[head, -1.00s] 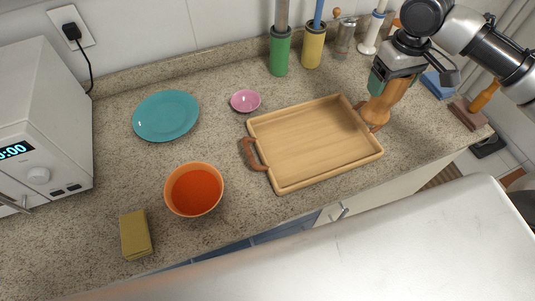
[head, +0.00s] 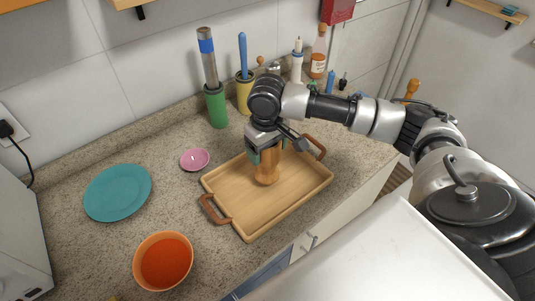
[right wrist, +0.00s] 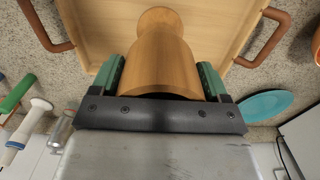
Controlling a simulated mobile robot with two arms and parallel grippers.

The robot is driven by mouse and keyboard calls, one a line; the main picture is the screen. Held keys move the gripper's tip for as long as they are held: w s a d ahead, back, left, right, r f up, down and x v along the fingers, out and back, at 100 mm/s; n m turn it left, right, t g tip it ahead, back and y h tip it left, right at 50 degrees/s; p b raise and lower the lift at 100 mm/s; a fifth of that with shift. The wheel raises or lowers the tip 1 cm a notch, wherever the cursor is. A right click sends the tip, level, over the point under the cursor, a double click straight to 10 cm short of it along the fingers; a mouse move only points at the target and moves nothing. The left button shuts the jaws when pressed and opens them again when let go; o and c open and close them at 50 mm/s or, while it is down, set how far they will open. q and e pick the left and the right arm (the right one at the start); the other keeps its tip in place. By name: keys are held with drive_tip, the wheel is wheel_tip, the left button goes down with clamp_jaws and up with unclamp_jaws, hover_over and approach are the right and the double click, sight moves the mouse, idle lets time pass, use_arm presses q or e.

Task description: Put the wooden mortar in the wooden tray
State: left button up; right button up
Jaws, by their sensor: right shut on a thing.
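The wooden mortar (head: 267,170) is upright over the middle of the wooden tray (head: 237,220). My right gripper (head: 265,150) is shut on the mortar's upper part from above. In the right wrist view the mortar (right wrist: 160,58) sits between the green finger pads of the gripper (right wrist: 160,82), with the tray (right wrist: 95,20) beyond it. The mortar's foot appears at or just above the tray floor; I cannot tell whether it touches. The left gripper is not in view.
A pink bowl (head: 195,160) and a teal plate (head: 117,192) lie left of the tray. An orange bowl (head: 163,262) stands at the front left. Green (head: 216,106) and yellow (head: 244,92) holders and a bottle (head: 319,52) stand at the back.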

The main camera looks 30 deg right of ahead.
wheel_tip(320, 180, down, 3)
drive_tip(key=shift+f, duration=0.1)
use_arm(q)
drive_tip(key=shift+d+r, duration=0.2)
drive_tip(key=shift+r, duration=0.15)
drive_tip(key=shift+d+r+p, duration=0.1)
drive_tip(key=shift+p, duration=0.2)
use_arm(e)
drive_tip(key=shift+f, duration=0.1)
drive_tip(key=o, duration=1.5)
use_arm(q)
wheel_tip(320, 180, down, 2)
drive_tip(key=shift+b, duration=1)
use_arm(e)
wheel_tip(320, 180, up, 12)
drive_tip(key=shift+r, duration=0.15)
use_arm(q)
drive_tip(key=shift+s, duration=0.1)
use_arm(e)
drive_tip(key=shift+s, duration=0.15)
